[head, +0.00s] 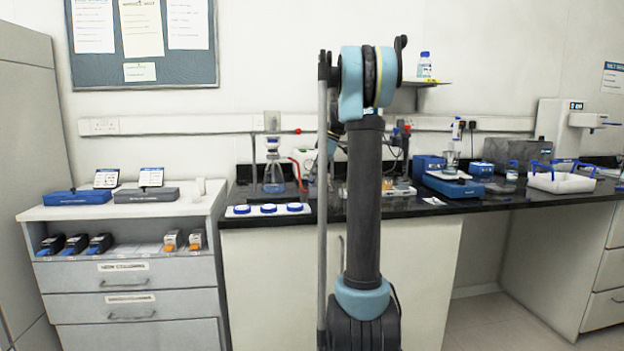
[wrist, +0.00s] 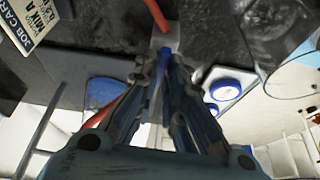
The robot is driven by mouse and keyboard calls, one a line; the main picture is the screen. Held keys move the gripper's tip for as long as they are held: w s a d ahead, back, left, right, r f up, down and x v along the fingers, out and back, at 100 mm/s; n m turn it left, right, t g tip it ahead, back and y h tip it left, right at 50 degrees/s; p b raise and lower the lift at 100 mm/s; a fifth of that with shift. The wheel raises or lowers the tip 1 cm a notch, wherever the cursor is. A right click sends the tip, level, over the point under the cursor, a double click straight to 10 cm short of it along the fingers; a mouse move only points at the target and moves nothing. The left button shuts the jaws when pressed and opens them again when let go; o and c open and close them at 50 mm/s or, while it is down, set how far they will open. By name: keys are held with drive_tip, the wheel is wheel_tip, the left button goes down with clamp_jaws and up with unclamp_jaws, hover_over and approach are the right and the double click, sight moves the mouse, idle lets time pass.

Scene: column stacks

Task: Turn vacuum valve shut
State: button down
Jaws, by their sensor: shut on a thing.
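In the wrist view, my gripper (wrist: 163,70) has its two fingers close together around a small blue handle (wrist: 165,54). The handle appears to belong to the vacuum valve, whose pale grey body (wrist: 158,40) lies just beyond the fingertips. A red hose (wrist: 156,14) runs up from it to the picture's top. The fingers cover part of the handle, so its exact angle is hard to tell. In the head view my own arm hides the gripper and the valve; a red hose (head: 297,172) shows to the left of the arm.
A glass flask on a stand (head: 273,172) is left of the arm. A white tray with blue lids (head: 268,210) lies at the bench's front edge; one lid (wrist: 230,88) is close right of my fingers. A job card (wrist: 30,22) is upper left.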

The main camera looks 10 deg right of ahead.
drive_tip(key=m+t, duration=0.1)
drive_tip(key=m, duration=0.4)
drive_tip(key=shift+s+d+t+h, duration=0.15)
drive_tip(key=shift+t+h, duration=0.25)
drive_tip(key=m+t, duration=0.1)
drive_tip(key=m, duration=0.2)
drive_tip(key=shift+s+h, duration=0.15)
drive_tip(key=shift+h, duration=0.25)
drive_tip(key=m, duration=0.1)
drive_tip(key=m+h, duration=0.1)
drive_tip(key=m, duration=0.1)
drive_tip(key=m+t, duration=0.1)
drive_tip(key=m, duration=0.1)
drive_tip(key=shift+s+a, duration=0.1)
drive_tip(key=shift+a, duration=0.2)
drive_tip(key=shift+a+m+h, duration=0.15)
drive_tip(key=shift+m+h, duration=0.85)
drive_tip(key=shift+m, duration=1.1)
drive_tip(key=shift+s, duration=0.1)
drive_tip(key=c, duration=1.7)
unclamp_jaws()
